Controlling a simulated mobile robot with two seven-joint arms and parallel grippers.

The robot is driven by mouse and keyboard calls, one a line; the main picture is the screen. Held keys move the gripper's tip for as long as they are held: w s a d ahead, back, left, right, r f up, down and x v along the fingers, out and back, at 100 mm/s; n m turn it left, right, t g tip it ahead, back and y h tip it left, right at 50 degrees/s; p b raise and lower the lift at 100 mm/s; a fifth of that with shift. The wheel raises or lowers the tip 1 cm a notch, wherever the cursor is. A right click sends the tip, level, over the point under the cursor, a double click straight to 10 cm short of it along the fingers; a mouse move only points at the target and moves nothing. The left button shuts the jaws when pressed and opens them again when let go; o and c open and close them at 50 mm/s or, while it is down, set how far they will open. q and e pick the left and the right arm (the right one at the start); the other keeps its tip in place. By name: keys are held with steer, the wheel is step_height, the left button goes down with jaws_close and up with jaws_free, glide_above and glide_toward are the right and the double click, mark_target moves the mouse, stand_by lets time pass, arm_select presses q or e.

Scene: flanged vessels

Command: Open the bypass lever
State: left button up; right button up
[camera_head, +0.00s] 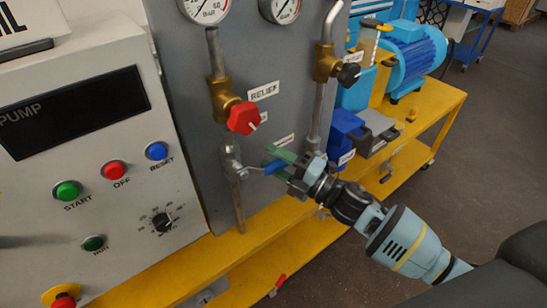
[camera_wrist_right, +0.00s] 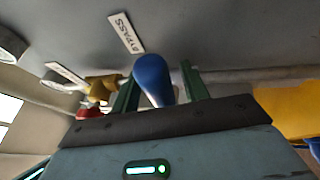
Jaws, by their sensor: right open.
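The bypass lever (camera_head: 272,168) is a blue handle on a small metal valve (camera_head: 232,163) low on the left pipe of the grey panel. It points right, roughly level, in the head view. My right gripper (camera_head: 281,164) is open, with its green fingers around the lever's free end. In the right wrist view, the blue rounded lever end (camera_wrist_right: 153,80) lies between the fingers of my right gripper (camera_wrist_right: 160,76). A gap shows to the right finger; contact with the left finger cannot be told. My left gripper is not in view.
The BYPASS label (camera_wrist_right: 126,32) is on the panel by the lever. A red RELIEF knob (camera_head: 244,118) sits above and a black knob (camera_head: 349,75) at upper right. The control box (camera_head: 95,120) stands left. A yellow frame (camera_head: 262,243) runs below.

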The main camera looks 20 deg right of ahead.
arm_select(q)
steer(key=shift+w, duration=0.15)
arm_select(e)
steer(key=shift+w+a, duration=0.15)
steer(key=shift+a, duration=0.05)
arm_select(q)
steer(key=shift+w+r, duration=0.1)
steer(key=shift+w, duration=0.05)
arm_select(e)
jaws_close()
